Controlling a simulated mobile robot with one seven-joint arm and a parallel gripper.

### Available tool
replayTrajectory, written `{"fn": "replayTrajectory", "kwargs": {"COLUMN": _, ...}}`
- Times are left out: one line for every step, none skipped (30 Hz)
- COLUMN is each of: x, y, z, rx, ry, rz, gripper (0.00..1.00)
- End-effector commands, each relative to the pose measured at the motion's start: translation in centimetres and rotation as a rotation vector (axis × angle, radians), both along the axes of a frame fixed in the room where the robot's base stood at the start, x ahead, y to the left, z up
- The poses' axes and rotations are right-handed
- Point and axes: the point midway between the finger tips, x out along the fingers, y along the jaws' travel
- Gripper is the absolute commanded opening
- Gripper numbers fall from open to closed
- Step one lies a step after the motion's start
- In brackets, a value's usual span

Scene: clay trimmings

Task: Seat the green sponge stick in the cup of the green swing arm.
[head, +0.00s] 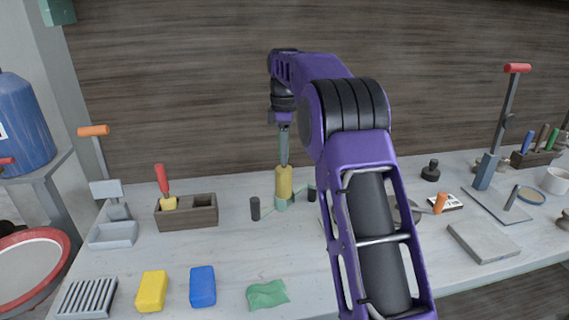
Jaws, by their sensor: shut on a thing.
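My gripper (284,123) points down at the back middle of the table, shut on the top of the green sponge stick (284,145). The stick hangs upright, with a grey-green handle and a thick yellow sponge end (284,181). Directly below the sponge end in the picture is a pale green cup (281,204), with thin green arms reaching out to dark cylinders on both sides. The sponge's lower end meets or overlaps the cup; I cannot tell whether it is inside, above or in front of it. My fingertips are small here.
Dark cylinders (255,208) stand close beside the cup. A wooden box (187,217) holds a red-handled stick to the left. Yellow (152,290) and blue (202,286) sponges and a green cloth (267,294) lie in front. My arm hides part of the table's middle right.

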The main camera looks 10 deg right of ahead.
Motion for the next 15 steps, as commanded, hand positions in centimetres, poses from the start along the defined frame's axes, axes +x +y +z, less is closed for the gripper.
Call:
{"fn": "replayTrajectory", "kwargs": {"x": -0.1, "y": 0.0, "z": -1.0, "rx": 0.000, "ry": 0.003, "rz": 0.000, "gripper": 0.00}}
{"fn": "replayTrajectory", "kwargs": {"x": -0.1, "y": 0.0, "z": -1.5, "rx": 0.000, "ry": 0.003, "rz": 0.000, "gripper": 0.00}}
{"fn": "replayTrajectory", "kwargs": {"x": -0.1, "y": 0.0, "z": -2.1, "rx": 0.000, "ry": 0.003, "rz": 0.001, "gripper": 0.00}}
{"fn": "replayTrajectory", "kwargs": {"x": -0.1, "y": 0.0, "z": -2.4, "rx": 0.000, "ry": 0.003, "rz": 0.001, "gripper": 0.00}}
{"fn": "replayTrajectory", "kwargs": {"x": -0.1, "y": 0.0, "z": -2.7, "rx": 0.001, "ry": 0.002, "rz": 0.001, "gripper": 0.00}}
{"fn": "replayTrajectory", "kwargs": {"x": 0.0, "y": 0.1, "z": -2.8, "rx": 0.000, "ry": 0.001, "rz": 0.001, "gripper": 0.00}}
{"fn": "replayTrajectory", "kwargs": {"x": 0.0, "y": 0.1, "z": -2.8, "rx": 0.000, "ry": 0.001, "rz": 0.001, "gripper": 0.00}}
{"fn": "replayTrajectory", "kwargs": {"x": 0.0, "y": 0.0, "z": -2.8, "rx": 0.000, "ry": 0.000, "rz": 0.000, "gripper": 0.00}}
{"fn": "replayTrajectory", "kwargs": {"x": 0.0, "y": 0.0, "z": -2.8, "rx": 0.001, "ry": 0.000, "rz": 0.000, "gripper": 0.00}}
{"fn": "replayTrajectory", "kwargs": {"x": 0.0, "y": 0.0, "z": -2.8, "rx": 0.000, "ry": 0.000, "rz": 0.000, "gripper": 0.00}}
{"fn": "replayTrajectory", "kwargs": {"x": 0.0, "y": 0.0, "z": -2.8, "rx": 0.000, "ry": 0.000, "rz": 0.001, "gripper": 0.00}}
{"fn": "replayTrajectory", "kwargs": {"x": 0.0, "y": 0.0, "z": -2.8, "rx": 0.000, "ry": 0.001, "rz": 0.000, "gripper": 0.00}}
{"fn": "replayTrajectory", "kwargs": {"x": 0.0, "y": 0.0, "z": -2.8, "rx": 0.000, "ry": 0.001, "rz": 0.000, "gripper": 0.00}}
{"fn": "replayTrajectory", "kwargs": {"x": 0.0, "y": 0.0, "z": -2.9, "rx": 0.000, "ry": 0.001, "rz": 0.000, "gripper": 0.00}}
{"fn": "replayTrajectory", "kwargs": {"x": 0.0, "y": 0.0, "z": -3.0, "rx": 0.000, "ry": 0.001, "rz": 0.000, "gripper": 0.00}}
